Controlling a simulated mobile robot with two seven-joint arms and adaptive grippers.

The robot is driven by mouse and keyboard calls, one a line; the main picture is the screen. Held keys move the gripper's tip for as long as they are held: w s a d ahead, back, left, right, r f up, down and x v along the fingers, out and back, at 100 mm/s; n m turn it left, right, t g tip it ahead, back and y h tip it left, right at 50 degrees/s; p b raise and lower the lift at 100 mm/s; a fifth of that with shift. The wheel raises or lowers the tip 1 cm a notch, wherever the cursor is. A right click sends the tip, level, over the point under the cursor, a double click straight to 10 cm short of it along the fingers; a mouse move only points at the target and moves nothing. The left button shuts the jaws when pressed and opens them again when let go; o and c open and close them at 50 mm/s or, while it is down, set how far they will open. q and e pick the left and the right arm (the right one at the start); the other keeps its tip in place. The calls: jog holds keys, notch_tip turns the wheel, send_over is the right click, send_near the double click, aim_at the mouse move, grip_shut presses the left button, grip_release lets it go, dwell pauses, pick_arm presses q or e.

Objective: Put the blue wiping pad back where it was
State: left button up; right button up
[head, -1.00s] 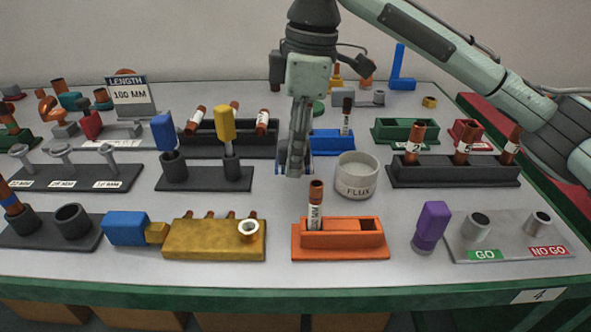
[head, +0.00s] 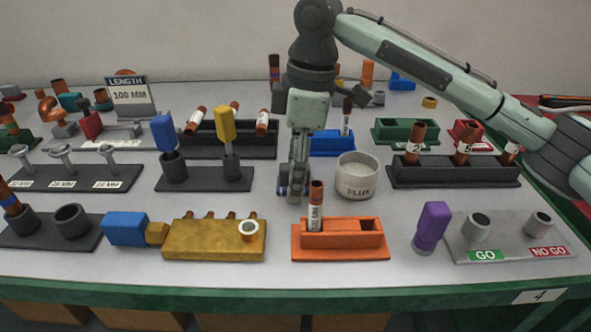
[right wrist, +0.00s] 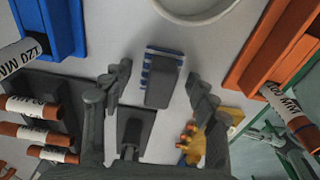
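The blue wiping pad (right wrist: 162,76) shows in the right wrist view as a grey block over a base with blue and white striped edges. It is between the fingertips of my right gripper (right wrist: 160,80), with a visible gap on each side, so the gripper looks open around it. In the head view only small blue parts of the pad (head: 282,188) show beside the fingertips of my right gripper (head: 294,194). The pad is down at the grey tabletop, left of the white flux pot; the gripper hides most of it.
The flux pot (head: 357,178) is close on the right. The orange holder (head: 345,245) with an upright tube is in front. A blue holder (head: 331,143) is behind, and a dark stand (head: 204,180) with two brushes is left. Bare tabletop lies between them.

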pick_arm(q)
jog(key=shift+d, duration=0.1)
pick_arm(e)
jog(key=shift+r, duration=0.1)
jog(key=shift+r, duration=0.35)
pick_arm(q)
jog(key=shift+w+d+f+p, duration=0.1)
jog(key=shift+w+f+p, duration=0.1)
jog(key=shift+f, duration=0.2)
jog(key=shift+w+f+p, duration=0.1)
jog(key=shift+f+p, duration=0.1)
jog(key=shift+f, duration=0.2)
pick_arm(e)
notch_tip(320, 180, up, 11)
jog(key=d, duration=0.1)
jog(key=shift+d+r, duration=0.2)
